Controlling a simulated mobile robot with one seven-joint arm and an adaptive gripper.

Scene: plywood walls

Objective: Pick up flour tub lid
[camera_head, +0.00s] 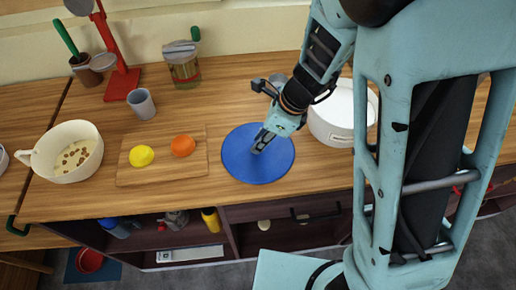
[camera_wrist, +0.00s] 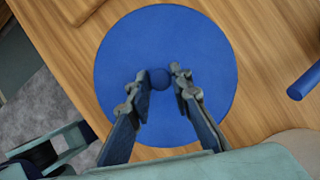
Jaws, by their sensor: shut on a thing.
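The flour tub lid (camera_head: 270,167) is a flat blue disc with a small round knob, on the wooden counter near its front edge. In the wrist view the lid (camera_wrist: 165,45) fills the middle, and its knob (camera_wrist: 159,78) sits between my fingertips. My gripper (camera_head: 258,149) reaches down over the lid and is shut on the knob; it also shows in the wrist view (camera_wrist: 160,80). I cannot tell whether the lid is flat on the counter or slightly raised.
A white tub (camera_head: 342,113) stands right of the lid. A cutting board (camera_head: 163,173) with a yellow and an orange fruit lies left. A grey cup (camera_head: 141,103), a glass jar (camera_head: 183,68), a red stand (camera_head: 121,82) and a cream pot (camera_head: 68,151) stand farther left.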

